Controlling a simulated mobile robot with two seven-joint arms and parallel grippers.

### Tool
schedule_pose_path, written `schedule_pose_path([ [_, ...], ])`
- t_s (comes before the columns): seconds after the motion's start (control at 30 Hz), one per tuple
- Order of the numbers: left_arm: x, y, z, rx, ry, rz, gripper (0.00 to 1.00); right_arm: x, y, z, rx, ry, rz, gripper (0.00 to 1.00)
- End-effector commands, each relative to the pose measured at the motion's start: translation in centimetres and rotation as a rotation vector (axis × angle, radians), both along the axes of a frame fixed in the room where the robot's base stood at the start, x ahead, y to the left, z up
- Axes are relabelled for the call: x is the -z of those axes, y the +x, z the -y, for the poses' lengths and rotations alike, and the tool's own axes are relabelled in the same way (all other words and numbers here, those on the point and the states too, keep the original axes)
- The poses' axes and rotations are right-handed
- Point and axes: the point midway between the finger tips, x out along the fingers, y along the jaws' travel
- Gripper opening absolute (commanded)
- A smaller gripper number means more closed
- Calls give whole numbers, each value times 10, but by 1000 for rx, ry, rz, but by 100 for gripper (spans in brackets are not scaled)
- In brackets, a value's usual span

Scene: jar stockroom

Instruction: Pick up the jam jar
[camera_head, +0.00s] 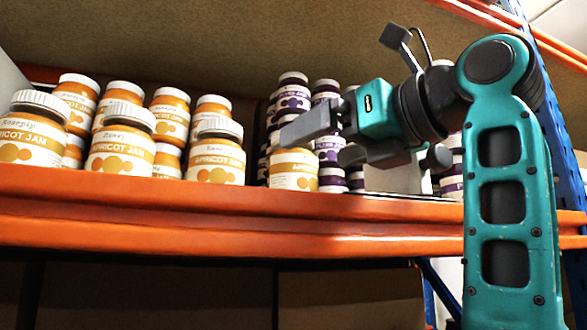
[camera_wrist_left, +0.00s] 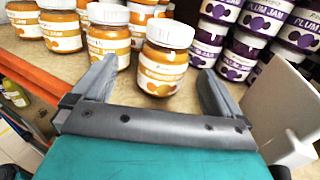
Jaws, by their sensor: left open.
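An apricot jam jar (camera_head: 293,180) with a white lid stands near the front edge of the shelf, partly hidden behind a finger of my left gripper (camera_head: 315,146). In the left wrist view, that jar (camera_wrist_left: 163,68) stands upright between the fingertips of my left gripper (camera_wrist_left: 158,67), with gaps at both sides. The gripper is open and empty. Another apricot jar (camera_wrist_left: 108,38) is just left of it, close to the left finger. My right gripper is not in view.
Several more apricot jars (camera_head: 120,142) stand in rows at the left. Plum jam jars (camera_head: 293,92) are stacked behind and to the right. The orange shelf beam (camera_head: 200,215) runs along the front, and a white panel (camera_wrist_left: 282,105) stands at the right.

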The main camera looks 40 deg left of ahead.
Motion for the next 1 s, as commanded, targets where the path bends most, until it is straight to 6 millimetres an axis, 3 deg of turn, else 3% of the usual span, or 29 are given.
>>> schedule_pose_path([
  [0.1,0,2,-18,2,-2,-2,100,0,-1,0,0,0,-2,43],
  [0.33,0,5,-36,2,-2,-2,100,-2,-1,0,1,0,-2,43],
  [0.6,1,12,-73,2,0,-1,100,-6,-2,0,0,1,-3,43],
  [0.9,2,13,-80,2,2,-1,100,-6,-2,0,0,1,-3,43],
  [1.0,2,13,-80,2,2,-1,92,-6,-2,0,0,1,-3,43],
])
